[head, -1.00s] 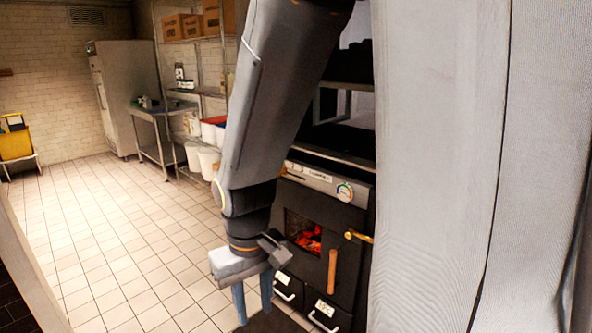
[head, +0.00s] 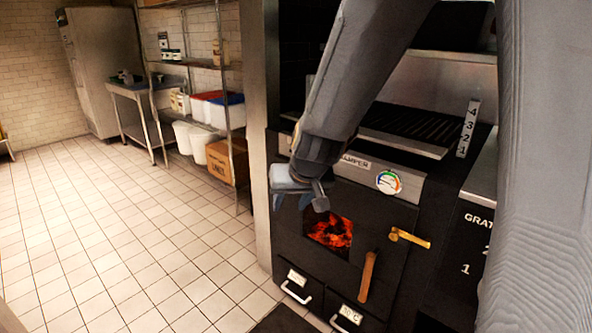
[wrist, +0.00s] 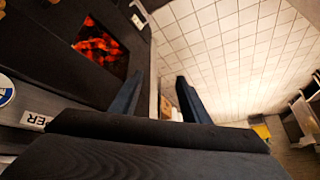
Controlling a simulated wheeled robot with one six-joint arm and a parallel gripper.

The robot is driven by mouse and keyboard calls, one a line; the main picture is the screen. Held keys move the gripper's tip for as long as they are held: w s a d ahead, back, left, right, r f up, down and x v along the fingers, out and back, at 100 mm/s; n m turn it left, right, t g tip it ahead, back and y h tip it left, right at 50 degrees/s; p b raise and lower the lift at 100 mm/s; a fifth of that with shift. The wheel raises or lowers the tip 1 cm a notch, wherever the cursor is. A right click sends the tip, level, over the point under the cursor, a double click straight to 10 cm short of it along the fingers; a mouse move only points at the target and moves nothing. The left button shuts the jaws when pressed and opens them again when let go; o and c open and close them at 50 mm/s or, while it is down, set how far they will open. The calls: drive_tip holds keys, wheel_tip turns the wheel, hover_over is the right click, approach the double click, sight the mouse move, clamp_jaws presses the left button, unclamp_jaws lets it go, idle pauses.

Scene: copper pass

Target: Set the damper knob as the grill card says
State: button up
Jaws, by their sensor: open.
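The black grill (head: 390,215) stands right of centre in the head view. Its pale front strip carries a label ending in "AMPER" (head: 355,160) and a round coloured dial (head: 388,182). The label (wrist: 36,119) and part of the dial (wrist: 5,92) also show at the left of the wrist view. My gripper (head: 291,203) is open and empty, in front of the strip's left end, left of the label. Its two fingers also show apart in the wrist view (wrist: 160,77). The damper knob cannot be made out; my arm covers that part of the strip. No grill card is readable.
Embers glow in the firebox window (head: 331,232). A wooden handle (head: 367,277) and a brass latch (head: 409,238) stick out from the door. Drawers with handles (head: 297,292) sit below. Shelving with tubs (head: 215,110) stands at left; the tiled floor (head: 130,230) is clear.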

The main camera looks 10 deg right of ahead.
drive_tip(key=w+r+m+t+h+b, duration=0.1)
drive_tip(key=w+m+t+h+b, duration=0.55)
drive_tip(key=w, duration=1.65)
drive_tip(key=shift+w+d+f+m+g+h+b, duration=0.4)
drive_tip(key=shift+w+d+m+h+b, duration=0.3)
drive_tip(key=shift+d+h+b, duration=1.2)
drive_tip(key=shift+w+d+f+m+g+h+b, duration=0.55)
drive_tip(key=shift+h+b, duration=0.6)
drive_tip(key=shift+b, duration=1.75)
drive_tip(key=shift+w+d+f+m+g+h+b, duration=0.3)
drive_tip(key=shift+w+d+m+h+b, duration=0.5)
drive_tip(key=shift+d+h+b, duration=1.15)
drive_tip(key=shift+a+y+b, duration=0.45)
drive_tip(key=shift+a, duration=0.15)
clamp_jaws()
drive_tip(key=shift+r, duration=0.1)
